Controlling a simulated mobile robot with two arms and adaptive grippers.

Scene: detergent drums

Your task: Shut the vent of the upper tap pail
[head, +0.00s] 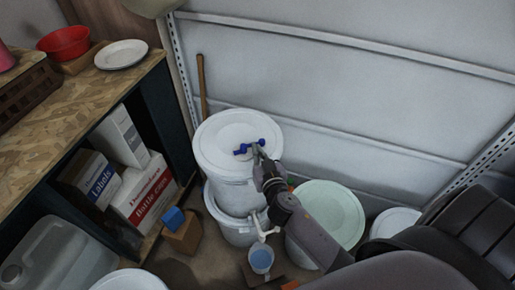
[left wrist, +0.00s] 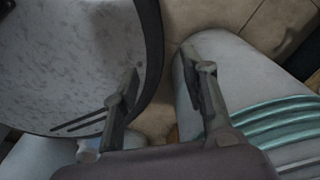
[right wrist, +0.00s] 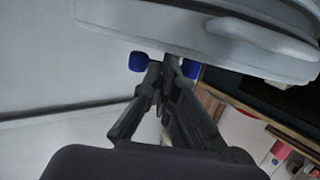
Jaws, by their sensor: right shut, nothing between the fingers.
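The upper tap pail (head: 225,188) is white and stands stacked on a lower white pail (head: 236,236). On its lid (head: 222,130) sits the vent (head: 242,151), with blue ends on either side of my right gripper (head: 256,150). The right gripper's fingers are closed together at the vent's middle, with nothing seen between them. In the right wrist view the fingertips (right wrist: 170,64) lie between the two blue ends (right wrist: 138,61), beside the white pail (right wrist: 190,22); contact is unclear. My left gripper (left wrist: 163,78) is open and empty in the left wrist view, outside the head view.
A white tap (head: 263,228) sticks out low at the stack's front, above a blue cup (head: 261,260). A pale green-lidded pail (head: 325,212) stands to the right. A workbench (head: 75,105) with boxes is on the left. A wooden stick (head: 202,85) leans behind against the wall.

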